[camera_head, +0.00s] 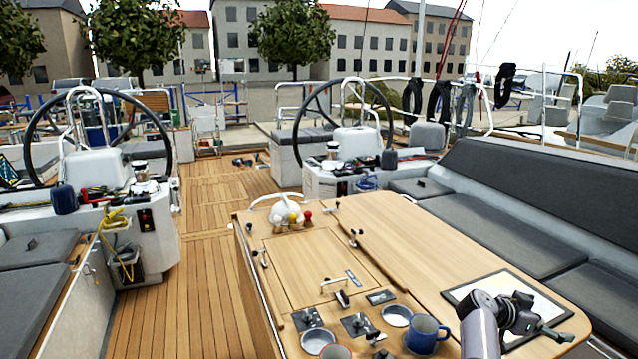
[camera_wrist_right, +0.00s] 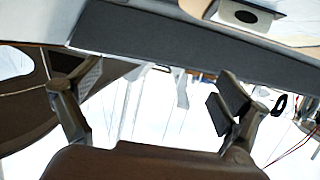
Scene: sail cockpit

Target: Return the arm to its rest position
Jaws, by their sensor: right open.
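My right gripper (camera_head: 548,330) is at the lower right of the head view, above the right end of the wooden cockpit table (camera_head: 400,235). It is beside a framed white sheet on the table and partly covers it. In the right wrist view its two fingers (camera_wrist_right: 150,108) are spread wide apart with nothing between them. The wrist view looks past the fingers toward the dark grey seat back and a bright sky. My left gripper is in neither view.
A blue mug (camera_head: 426,334), a red mug (camera_head: 335,351) and metal cups stand at the table's near end. A white object with coloured knobs (camera_head: 290,213) sits at its far left. The grey cushioned bench (camera_head: 480,225) runs along the right.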

